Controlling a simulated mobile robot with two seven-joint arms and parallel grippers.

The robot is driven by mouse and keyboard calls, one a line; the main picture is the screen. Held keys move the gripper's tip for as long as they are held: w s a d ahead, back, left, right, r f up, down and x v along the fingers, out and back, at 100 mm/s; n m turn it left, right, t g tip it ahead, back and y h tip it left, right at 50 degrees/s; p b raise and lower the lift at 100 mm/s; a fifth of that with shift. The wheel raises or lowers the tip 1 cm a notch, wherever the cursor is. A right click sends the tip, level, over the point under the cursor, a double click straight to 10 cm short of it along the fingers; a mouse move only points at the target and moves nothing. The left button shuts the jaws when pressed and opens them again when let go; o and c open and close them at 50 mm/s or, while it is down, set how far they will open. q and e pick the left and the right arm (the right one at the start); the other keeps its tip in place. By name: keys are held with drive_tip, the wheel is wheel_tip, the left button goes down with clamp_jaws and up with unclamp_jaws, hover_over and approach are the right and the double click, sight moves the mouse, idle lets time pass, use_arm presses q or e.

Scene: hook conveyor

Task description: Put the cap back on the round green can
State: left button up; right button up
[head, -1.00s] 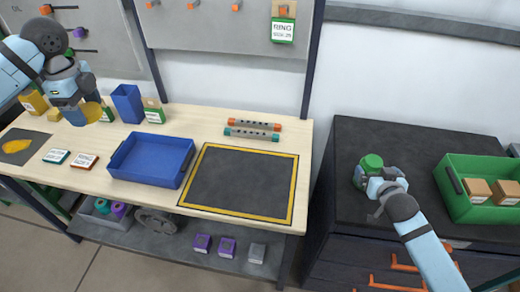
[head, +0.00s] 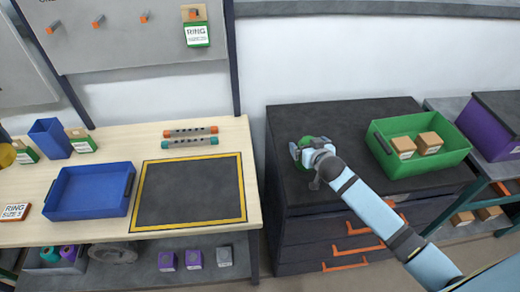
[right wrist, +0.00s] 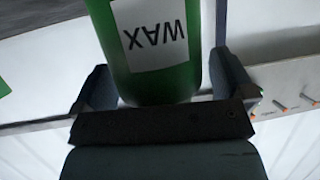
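The round green can (head: 314,142) stands on the left part of the black-topped cabinet. In the right wrist view the can (right wrist: 155,70) shows a white WAX label, upside down. My right gripper (head: 303,152) is at the can, with one finger on each side; in the right wrist view a narrow gap shows between the can and the right-hand finger. The fingers look open around the can. A yellow rounded piece (head: 6,156) is cut off at the left edge of the head view; I cannot tell whether it is the cap. My left gripper is out of view.
A green crate (head: 440,160) with two cardboard boxes stands right of the can. The workbench on the left holds a blue tray (head: 128,200), a yellow-edged dark mat (head: 190,190) and a blue bin (head: 50,138). The cabinet top (head: 345,115) behind the can is clear.

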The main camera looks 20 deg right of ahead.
drive_tip(key=c, duration=1.2)
drive_tip(key=shift+r, duration=0.15)
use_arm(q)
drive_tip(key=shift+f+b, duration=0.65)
use_arm(e)
wheel_tip(320, 180, up, 20)
drive_tip(key=shift+f, duration=0.1)
drive_tip(key=o, duration=0.5)
drive_tip(key=c, duration=0.7)
drive_tip(key=shift+o, duration=0.2)
